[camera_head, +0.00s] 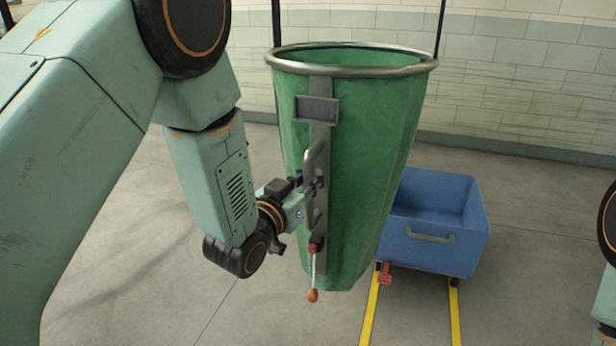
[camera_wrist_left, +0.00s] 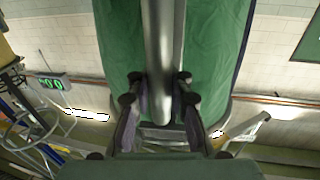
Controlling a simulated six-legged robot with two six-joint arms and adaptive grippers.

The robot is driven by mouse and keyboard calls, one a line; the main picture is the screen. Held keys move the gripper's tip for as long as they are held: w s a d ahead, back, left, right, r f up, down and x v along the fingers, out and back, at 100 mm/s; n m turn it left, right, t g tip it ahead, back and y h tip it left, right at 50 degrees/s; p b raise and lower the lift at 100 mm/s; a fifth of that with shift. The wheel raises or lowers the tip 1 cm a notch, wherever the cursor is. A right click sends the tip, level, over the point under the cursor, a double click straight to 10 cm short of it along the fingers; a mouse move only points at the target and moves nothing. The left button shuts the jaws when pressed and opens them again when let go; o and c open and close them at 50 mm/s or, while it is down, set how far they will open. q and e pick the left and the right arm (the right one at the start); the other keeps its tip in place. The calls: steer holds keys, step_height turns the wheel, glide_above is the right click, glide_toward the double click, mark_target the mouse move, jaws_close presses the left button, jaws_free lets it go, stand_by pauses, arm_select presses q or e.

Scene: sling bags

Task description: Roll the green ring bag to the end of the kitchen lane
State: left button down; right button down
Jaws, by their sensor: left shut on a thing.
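The green ring bag (camera_head: 365,170) hangs upright in the middle of the head view, with a round metal ring (camera_head: 350,70) at its open mouth. A grey strap down its front carries a blank plate (camera_head: 317,109) and a vertical handle (camera_head: 312,158). My left gripper (camera_head: 309,190) is shut on this handle. In the left wrist view, the fingers of this gripper (camera_wrist_left: 156,98) sit on both sides of the grey handle bar (camera_wrist_left: 162,50), with green cloth behind. A cord with an orange knob (camera_head: 313,296) hangs below. My right gripper is out of view.
A blue wheeled cart (camera_head: 435,245) stands behind the bag at the right, partly hidden by it. Two yellow floor lines, left (camera_head: 369,312) and right (camera_head: 454,312), run toward the cart. A red clip (camera_head: 386,273) is at its near left corner. Concrete floor is clear in front.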

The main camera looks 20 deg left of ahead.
arm_select(q)
steer(key=shift+s+a+f, duration=0.1)
steer(key=shift+a+f, duration=0.2)
steer(key=shift+a, duration=0.1)
steer(key=c, duration=1.7)
jaws_free()
steer(key=shift+d, duration=0.2)
steer(key=shift+o, duration=1.4)
steer(key=shift+s+d+r, duration=0.15)
steer(key=shift+s+r, duration=0.05)
steer(key=shift+r, duration=0.05)
steer(key=shift+o, duration=1)
steer(key=shift+a+r, duration=0.1)
steer(key=shift+a, duration=0.15)
steer(key=shift+w, duration=0.25)
steer(key=shift+s+d, duration=0.1)
steer(key=v, duration=1.1)
steer(key=shift+s, duration=0.4)
